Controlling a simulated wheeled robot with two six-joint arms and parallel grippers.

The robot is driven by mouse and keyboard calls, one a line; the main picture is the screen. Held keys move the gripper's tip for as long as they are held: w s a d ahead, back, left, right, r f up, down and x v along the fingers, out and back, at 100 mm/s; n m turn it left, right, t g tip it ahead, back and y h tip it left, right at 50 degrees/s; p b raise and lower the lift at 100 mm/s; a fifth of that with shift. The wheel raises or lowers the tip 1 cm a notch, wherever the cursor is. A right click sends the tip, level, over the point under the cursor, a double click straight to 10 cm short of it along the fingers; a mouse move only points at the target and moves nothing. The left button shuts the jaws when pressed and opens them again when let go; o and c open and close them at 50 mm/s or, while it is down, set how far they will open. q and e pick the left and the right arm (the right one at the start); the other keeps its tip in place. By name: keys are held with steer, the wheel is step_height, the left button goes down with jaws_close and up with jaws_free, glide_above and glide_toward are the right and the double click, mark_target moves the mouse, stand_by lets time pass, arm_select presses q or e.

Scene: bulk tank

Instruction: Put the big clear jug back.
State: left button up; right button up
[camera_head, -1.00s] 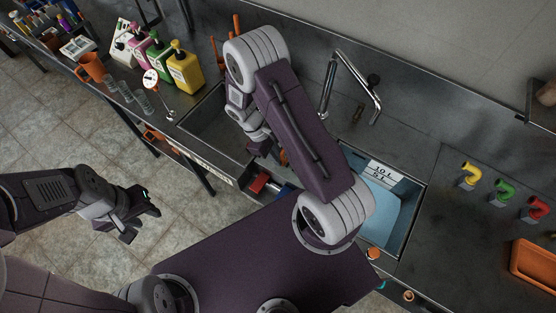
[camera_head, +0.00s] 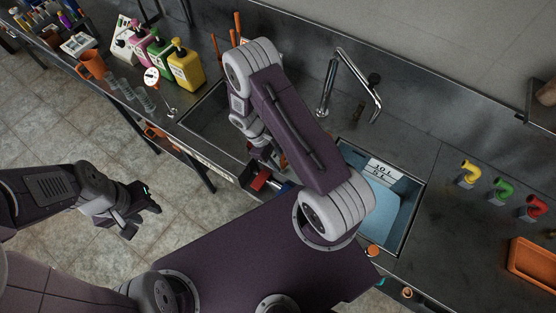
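I cannot make out a big clear jug in this view; my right arm hides part of the sink area. Two small clear vessels (camera_head: 145,101) stand on the counter at the upper left, beside an orange jug (camera_head: 91,66). My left gripper (camera_head: 147,212) is over the floor at the left, away from the counter, with its fingers apart and nothing between them. My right gripper (camera_head: 259,150) is over the front edge of the sinks, mostly behind my own arm; its fingertips and anything in them are hidden.
The right sink basin (camera_head: 409,226) holds pale blue liquid beside a 10 L and 5 L mark plate (camera_head: 384,170). A tap (camera_head: 327,98) stands behind. Pump bottles (camera_head: 186,68) stand left, coloured pipe elbows (camera_head: 503,189) and an orange tray (camera_head: 533,262) right.

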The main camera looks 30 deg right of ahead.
steer(key=shift+r, duration=0.25)
steer(key=shift+w+a+r, duration=0.1)
steer(key=shift+w+r, duration=0.15)
steer(key=shift+r, duration=0.05)
steer(key=b+v, duration=0.3)
steer(key=v, duration=0.7)
steer(key=s+a+r+m+t+y, duration=0.25)
steer(key=s+r+m+t, duration=0.25)
steer(key=s+r+m, duration=0.3)
step_height(320, 180, down, 8)
steer(key=b, duration=0.6)
steer(key=shift+s+d+n+y+b, duration=0.35)
steer(key=shift+s+n+y+b, duration=0.05)
steer(key=shift+y, duration=0.05)
